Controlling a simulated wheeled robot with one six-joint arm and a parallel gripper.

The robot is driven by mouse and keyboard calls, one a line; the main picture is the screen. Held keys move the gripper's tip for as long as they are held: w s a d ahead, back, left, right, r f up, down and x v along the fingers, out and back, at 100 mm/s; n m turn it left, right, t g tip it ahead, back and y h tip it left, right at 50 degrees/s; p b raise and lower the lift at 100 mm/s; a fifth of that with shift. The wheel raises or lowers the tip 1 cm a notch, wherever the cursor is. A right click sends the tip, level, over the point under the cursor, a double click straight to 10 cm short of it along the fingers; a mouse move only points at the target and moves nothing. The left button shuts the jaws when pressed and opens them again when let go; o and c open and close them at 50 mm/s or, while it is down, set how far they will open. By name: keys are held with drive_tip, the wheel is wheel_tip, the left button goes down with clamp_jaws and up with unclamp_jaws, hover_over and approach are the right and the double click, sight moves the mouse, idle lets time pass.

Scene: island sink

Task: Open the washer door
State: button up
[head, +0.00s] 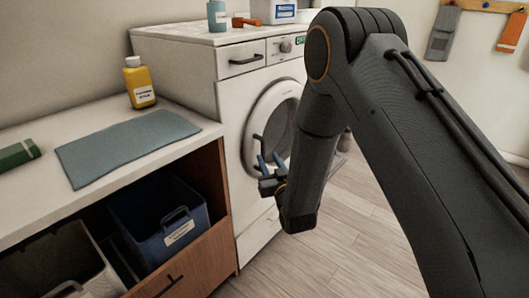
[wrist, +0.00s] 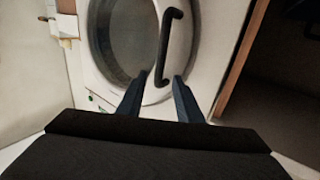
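The white washer (head: 238,90) stands past the end of the counter. Its round door (head: 250,118) looks shut, with a grey ring around dark glass. A black bar handle (head: 257,147) is on the door's left side in the head view. In the wrist view the handle (wrist: 168,40) stands out from the door (wrist: 150,85). My gripper (head: 267,163) is in front of the door, by the handle. Its two blue fingers are apart and hold nothing; in the wrist view the gripper (wrist: 158,78) has the handle's near end between its fingertips. Contact cannot be told.
The counter (head: 190,155) at left carries a yellow bottle (head: 140,85), a grey-blue mat (head: 125,145) and a green item (head: 15,155). A blue bin (head: 150,220) sits below, beside a wooden panel (head: 205,235). Floor (head: 335,230) right of the washer is clear.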

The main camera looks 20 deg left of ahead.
sight(264, 149)
drive_tip(key=x, duration=0.5)
drive_tip(key=shift+w+a, duration=0.15)
drive_tip(key=shift+w, duration=0.2)
clamp_jaws()
